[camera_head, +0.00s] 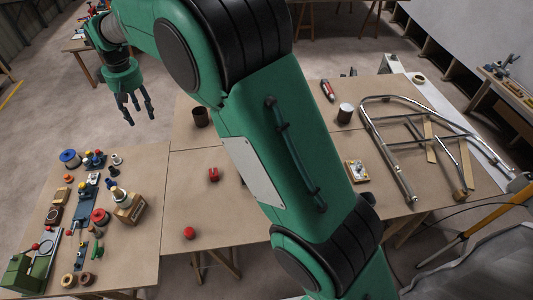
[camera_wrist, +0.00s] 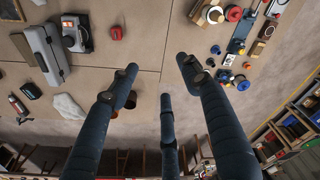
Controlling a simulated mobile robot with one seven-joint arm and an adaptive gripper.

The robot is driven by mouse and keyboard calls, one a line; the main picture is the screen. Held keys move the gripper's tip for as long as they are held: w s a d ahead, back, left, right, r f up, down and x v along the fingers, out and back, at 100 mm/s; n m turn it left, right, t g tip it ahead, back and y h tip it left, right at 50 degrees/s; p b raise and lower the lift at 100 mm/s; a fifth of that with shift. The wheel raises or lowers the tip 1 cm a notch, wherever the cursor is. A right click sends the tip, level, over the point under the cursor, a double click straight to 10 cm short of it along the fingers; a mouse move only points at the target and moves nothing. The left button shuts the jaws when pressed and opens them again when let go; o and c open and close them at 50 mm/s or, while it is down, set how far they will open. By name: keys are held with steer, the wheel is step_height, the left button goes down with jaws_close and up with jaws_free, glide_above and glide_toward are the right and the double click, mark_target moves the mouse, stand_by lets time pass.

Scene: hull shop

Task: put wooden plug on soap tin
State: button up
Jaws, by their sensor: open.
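My gripper (camera_head: 141,110) is open and empty, high at the upper left of the head view. Its dark fingers (camera_wrist: 158,72) are spread apart in the wrist view, with nothing between them but tabletop and floor beyond. I cannot tell for sure which thing is the wooden plug. Small round tan pieces (camera_head: 69,280) lie at the front of the left table, too small to identify. I cannot pick out the soap tin either. My arm covers much of the middle table in the head view.
The left table (camera_head: 140,255) is crowded with spools, tools and a wooden box (camera_head: 129,207). On the middle table are a brown cup (camera_head: 201,116), a red object (camera_head: 214,174) and a red ball (camera_head: 189,232), with bare board between. A metal tube frame (camera_head: 387,165) lies right.

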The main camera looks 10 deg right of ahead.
steer(key=s+d+r+m+t, duration=0.15)
steer(key=s+d+r, duration=0.35)
steer(key=d, duration=0.5)
steer(key=s+d+r+m, duration=0.25)
steer(key=d+r, duration=0.35)
steer(key=d, duration=0.5)
steer(key=s+d+r+m+t, duration=0.1)
steer(key=s+d+r, duration=0.45)
steer(key=d, duration=0.45)
steer(key=s+d+r+m, duration=0.1)
steer(key=s+d+m, duration=0.1)
steer(key=s+d, duration=1.1)
steer(key=s+d+f+m+t, duration=0.1)
steer(key=s+d+f, duration=0.1)
steer(key=s, duration=0.5)
steer(key=s+d+f+m+t, duration=0.1)
steer(key=s+d+f+m, duration=0.1)
steer(key=s+d, duration=0.3)
steer(key=shift+s+d+f+h, duration=0.2)
steer(key=shift+s+f+h, duration=0.2)
steer(key=shift+s+f, duration=0.5)
step_height(320, 180, down, 15)
steer(key=b, duration=1.5)
steer(key=shift+f, duration=0.15)
